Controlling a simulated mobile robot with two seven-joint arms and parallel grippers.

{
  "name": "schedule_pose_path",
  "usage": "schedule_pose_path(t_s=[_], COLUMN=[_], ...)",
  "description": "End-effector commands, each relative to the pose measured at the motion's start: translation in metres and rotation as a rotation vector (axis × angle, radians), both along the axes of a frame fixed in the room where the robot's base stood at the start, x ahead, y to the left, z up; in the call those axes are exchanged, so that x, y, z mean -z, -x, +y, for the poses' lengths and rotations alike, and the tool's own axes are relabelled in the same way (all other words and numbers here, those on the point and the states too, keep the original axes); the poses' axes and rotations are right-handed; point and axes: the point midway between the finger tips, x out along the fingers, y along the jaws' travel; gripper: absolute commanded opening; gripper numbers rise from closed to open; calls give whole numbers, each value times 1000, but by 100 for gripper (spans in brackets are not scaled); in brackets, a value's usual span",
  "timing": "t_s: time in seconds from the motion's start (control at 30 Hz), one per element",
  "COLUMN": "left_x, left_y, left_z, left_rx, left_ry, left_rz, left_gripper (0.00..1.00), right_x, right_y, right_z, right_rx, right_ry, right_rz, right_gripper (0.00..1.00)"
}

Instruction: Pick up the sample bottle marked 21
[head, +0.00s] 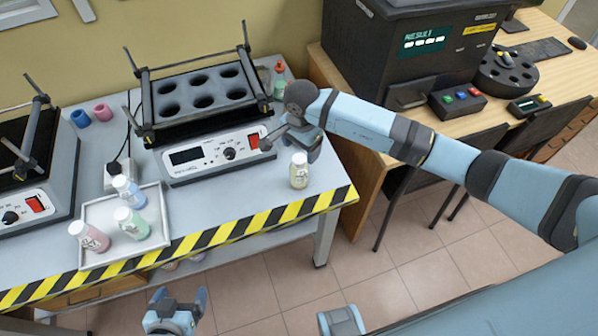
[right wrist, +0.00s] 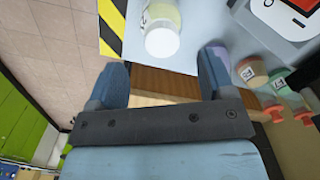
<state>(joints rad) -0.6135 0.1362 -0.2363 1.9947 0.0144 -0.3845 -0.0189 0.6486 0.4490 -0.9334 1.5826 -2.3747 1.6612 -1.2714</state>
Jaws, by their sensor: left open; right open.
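A small bottle with a white cap and pale yellow contents (head: 299,172) stands upright near the right front corner of the lab table. Its label is too small to read in the head view. My right gripper (head: 292,142) is open and empty, just behind this bottle in the head view. In the right wrist view, the yellow bottle (right wrist: 162,28) is beyond the open fingertips (right wrist: 163,68), roughly centred between them and apart from both. My left gripper (head: 176,308) is open and empty at the bottom of the head view, off the table.
A white tray (head: 97,213) holds blue (head: 128,190), green (head: 131,223) and red (head: 89,236) bottles. A heater with round wells (head: 215,150) stands behind the yellow bottle. More bottles stand near its right side (head: 279,80). Striped tape (head: 240,231) marks the table's front edge.

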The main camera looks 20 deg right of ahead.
Motion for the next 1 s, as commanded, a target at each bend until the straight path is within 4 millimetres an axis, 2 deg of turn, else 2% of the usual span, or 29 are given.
schedule_pose_path(t_s=[0.17, 0.47, 0.77, 1.0], left_x=[-1, -8, -9, -10], left_y=[1, 0, 0, 0], left_z=[1, 2, 2, 2], left_rx=[0, 2, 1, 2], left_ry=[-3, -5, -5, -4], left_rz=[1, -4, -7, -7], left_gripper=[87, 87, 87, 87], right_x=[11, 53, 58, 57], right_y=[0, 0, -1, 0], right_z=[1, 5, 4, 4], right_rx=[2, 2, 1, 1], right_ry=[0, -1, 0, 0], right_rz=[1, 2, -1, -1], right_gripper=[75, 75, 75, 20])
